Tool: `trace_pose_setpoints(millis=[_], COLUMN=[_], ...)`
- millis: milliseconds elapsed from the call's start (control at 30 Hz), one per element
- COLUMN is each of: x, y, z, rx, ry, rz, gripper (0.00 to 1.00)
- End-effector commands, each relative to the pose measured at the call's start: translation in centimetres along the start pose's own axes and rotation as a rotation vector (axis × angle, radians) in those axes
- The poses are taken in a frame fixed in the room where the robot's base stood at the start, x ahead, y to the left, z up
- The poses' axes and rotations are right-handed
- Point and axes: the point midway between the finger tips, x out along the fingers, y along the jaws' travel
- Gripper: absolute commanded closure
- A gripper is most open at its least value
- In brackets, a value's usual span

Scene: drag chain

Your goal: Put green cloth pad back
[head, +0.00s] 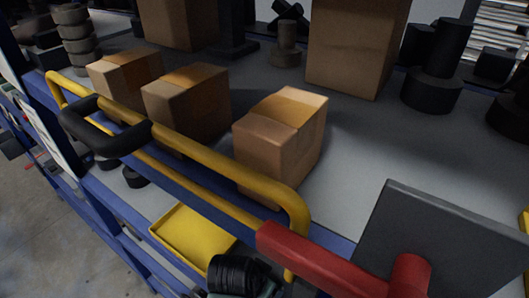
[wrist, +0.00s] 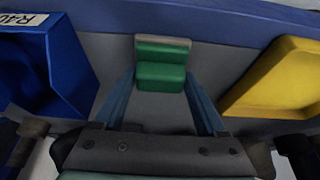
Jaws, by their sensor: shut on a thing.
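The green cloth pad (wrist: 160,76) shows in the wrist view as a green block with a pale strip along its top. It sits between the tips of the two blue fingers of my gripper (wrist: 160,84), which are shut on it. Grey shelf surface surrounds the pad; I cannot tell whether the pad touches it. The pad cannot be made out in the head view, and my gripper's fingers are not clear there.
In the wrist view a blue bin (wrist: 42,70) stands left of the pad and a yellow bin (wrist: 275,80) right. In the head view a yellow tray (head: 190,235) lies below the yellow rail (head: 215,152). Cardboard boxes (head: 283,140) stand on the grey top above.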

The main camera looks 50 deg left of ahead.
Motion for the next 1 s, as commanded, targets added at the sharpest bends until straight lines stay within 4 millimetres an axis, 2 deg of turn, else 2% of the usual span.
trace_pose_setpoints(millis=[167,200,300,667,833,1000], x=[0.1,0.1,0.1,-0.4,-2.5,-6.0], y=[0.0,0.0,0.0,0.0,0.0,-0.1], z=[0.1,0.1,0.1,0.0,0.1,0.0], rx=[0.000,0.000,0.000,0.001,0.002,0.002], ry=[-0.001,-0.002,-0.002,0.001,0.004,0.008], rz=[0.001,0.001,0.001,0.000,-0.002,-0.003], gripper=[0.71,0.19,0.01,0.00,0.00,0.00])
